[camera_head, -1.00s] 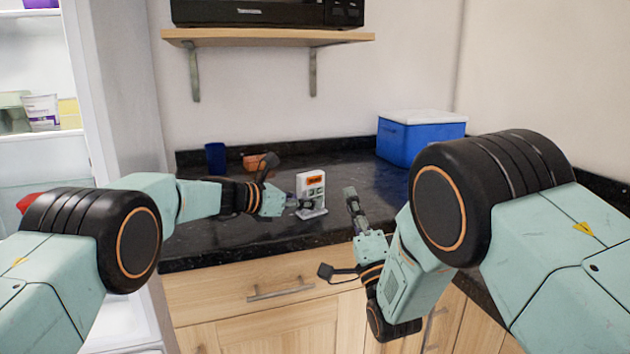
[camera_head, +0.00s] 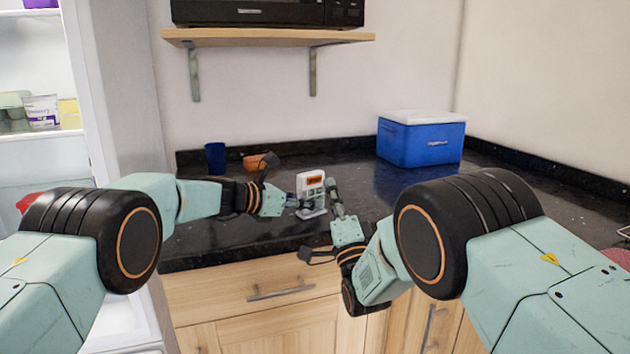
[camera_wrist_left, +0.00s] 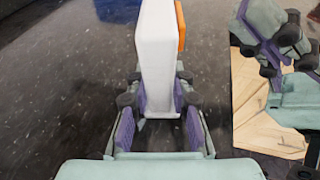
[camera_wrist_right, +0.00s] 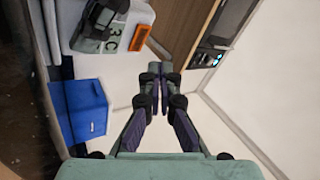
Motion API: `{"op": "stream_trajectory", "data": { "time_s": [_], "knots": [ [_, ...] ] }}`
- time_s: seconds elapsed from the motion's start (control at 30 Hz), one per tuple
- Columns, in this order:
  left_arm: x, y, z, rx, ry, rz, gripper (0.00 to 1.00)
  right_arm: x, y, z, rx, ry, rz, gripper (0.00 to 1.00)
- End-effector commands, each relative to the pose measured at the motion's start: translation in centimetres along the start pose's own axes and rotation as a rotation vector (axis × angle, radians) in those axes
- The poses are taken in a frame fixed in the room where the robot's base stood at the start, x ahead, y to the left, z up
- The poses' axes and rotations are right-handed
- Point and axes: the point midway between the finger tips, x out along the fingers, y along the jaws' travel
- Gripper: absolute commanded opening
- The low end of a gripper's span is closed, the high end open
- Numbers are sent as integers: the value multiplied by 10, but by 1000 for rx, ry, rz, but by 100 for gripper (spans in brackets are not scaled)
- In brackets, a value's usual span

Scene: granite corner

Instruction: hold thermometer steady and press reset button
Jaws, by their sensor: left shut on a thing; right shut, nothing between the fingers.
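The thermometer (camera_head: 313,184) is a small white upright device with an orange panel, standing on a base on the dark counter. My left gripper (camera_head: 298,203) is shut on its left side; in the left wrist view the white body (camera_wrist_left: 157,60) sits between the fingers. My right gripper (camera_head: 334,192) is shut and empty, its tips close to the thermometer's right side. In the right wrist view the thermometer (camera_wrist_right: 122,36) shows at the upper left, beside the closed fingertips (camera_wrist_right: 159,72). I cannot tell whether they touch it. The reset button cannot be made out.
A blue cooler with a white lid (camera_head: 421,140) stands at the back right of the counter (camera_head: 270,230). A blue cup (camera_head: 216,158) and an orange-brown pot (camera_head: 256,161) stand at the back left. A shelf (camera_head: 268,36) with a microwave hangs above. The fridge is open at left.

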Motion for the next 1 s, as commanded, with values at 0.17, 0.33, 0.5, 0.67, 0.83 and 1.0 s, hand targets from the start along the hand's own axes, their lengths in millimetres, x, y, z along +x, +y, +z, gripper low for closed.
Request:
{"op": "stream_trajectory", "data": {
  "time_s": [0.17,0.33,0.5,0.67,0.83,1.0],
  "knots": [
    [0,0,-1,-1,2,0,4,12,7,7,0,0,1,0],
    [0,0,-1,-1,2,0,4,17,9,9,0,-1,0,0],
    [0,0,-1,-1,2,0,4,18,10,10,0,-1,1,0],
    [0,0,-1,-1,2,0,4,17,10,9,0,-1,1,0],
    [0,0,-1,-1,2,0,4,17,10,9,0,-1,1,0],
    [0,0,-1,-1,2,0,4,17,10,9,0,-1,1,0]
  ]
}}
